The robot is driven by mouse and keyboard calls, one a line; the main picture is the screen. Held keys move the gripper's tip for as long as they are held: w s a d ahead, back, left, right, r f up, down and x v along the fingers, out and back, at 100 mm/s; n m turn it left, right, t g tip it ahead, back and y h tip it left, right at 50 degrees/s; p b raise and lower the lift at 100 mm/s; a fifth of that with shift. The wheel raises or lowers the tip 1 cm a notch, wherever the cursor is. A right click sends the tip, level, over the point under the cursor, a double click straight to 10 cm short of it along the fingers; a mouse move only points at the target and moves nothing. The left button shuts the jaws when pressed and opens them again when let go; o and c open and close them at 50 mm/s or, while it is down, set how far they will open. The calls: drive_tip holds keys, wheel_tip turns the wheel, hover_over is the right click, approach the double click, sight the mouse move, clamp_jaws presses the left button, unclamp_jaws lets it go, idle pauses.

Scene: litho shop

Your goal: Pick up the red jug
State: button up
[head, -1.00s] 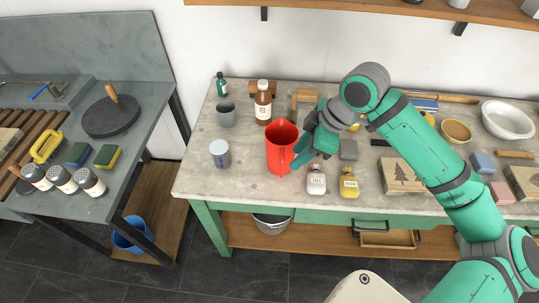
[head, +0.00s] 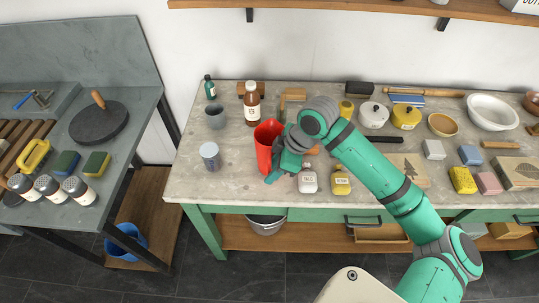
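The red jug (head: 264,150) stands upright on the bench near its front left, its open top towards me. My gripper (head: 277,163) is at the jug's right side, where the handle is. The gripper covers the handle and part of the jug's right wall. One teal finger shows low in front, by the jug's lower right. The other finger is hard to make out, so I cannot tell whether the fingers have closed on the handle. The jug appears to rest on the bench top (head: 230,180).
A grey tin (head: 210,156), a grey cup (head: 216,116) and a brown bottle (head: 252,104) stand left of and behind the jug. A white bottle (head: 308,180) and a yellow bottle (head: 340,182) stand close to the gripper's right. A shelf (head: 340,8) hangs above.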

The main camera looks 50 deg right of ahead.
clamp_jaws()
idle(1.4)
